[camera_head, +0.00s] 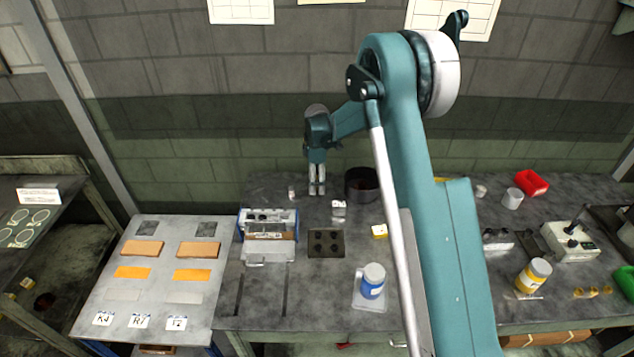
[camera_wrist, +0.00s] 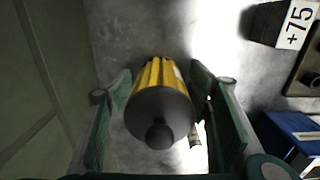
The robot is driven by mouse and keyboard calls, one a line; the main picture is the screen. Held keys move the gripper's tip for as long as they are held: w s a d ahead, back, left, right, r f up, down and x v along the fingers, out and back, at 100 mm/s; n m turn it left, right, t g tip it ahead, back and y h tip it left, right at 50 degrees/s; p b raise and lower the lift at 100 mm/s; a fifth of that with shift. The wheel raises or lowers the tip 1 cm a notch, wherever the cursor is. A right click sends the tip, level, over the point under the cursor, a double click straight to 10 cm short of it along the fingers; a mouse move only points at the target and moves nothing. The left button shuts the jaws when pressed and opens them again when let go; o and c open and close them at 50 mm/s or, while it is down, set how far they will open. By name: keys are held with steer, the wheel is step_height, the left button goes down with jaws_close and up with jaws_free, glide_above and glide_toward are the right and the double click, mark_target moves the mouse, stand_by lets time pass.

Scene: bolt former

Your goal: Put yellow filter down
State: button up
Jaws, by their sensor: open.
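The yellow filter (camera_wrist: 160,78) shows in the wrist view, with ribbed yellow sides and a dark rounded end with a knob facing the camera. It lies between the two green fingers of my gripper (camera_wrist: 160,95), which are open with a visible gap on each side of it. In the head view my gripper (camera_head: 317,190) points down at the back of the workbench, left of a dark round pot. I cannot make out the filter in the head view. Whether its far end touches the bench is hidden.
A block marked +75 (camera_wrist: 292,26) stands near my gripper, also in the head view (camera_head: 339,209). The dark pot (camera_head: 361,184) is close on the right. A blue-framed device (camera_head: 268,226) and a dark plate with holes (camera_head: 326,243) stand in front.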

steer(key=shift+r, duration=0.1)
step_height(320, 180, up, 12)
steer(key=shift+r+p, duration=0.1)
steer(key=shift+p, duration=0.25)
stand_by(0.4)
stand_by(0.5)
steer(key=shift+s+d+r, duration=0.1)
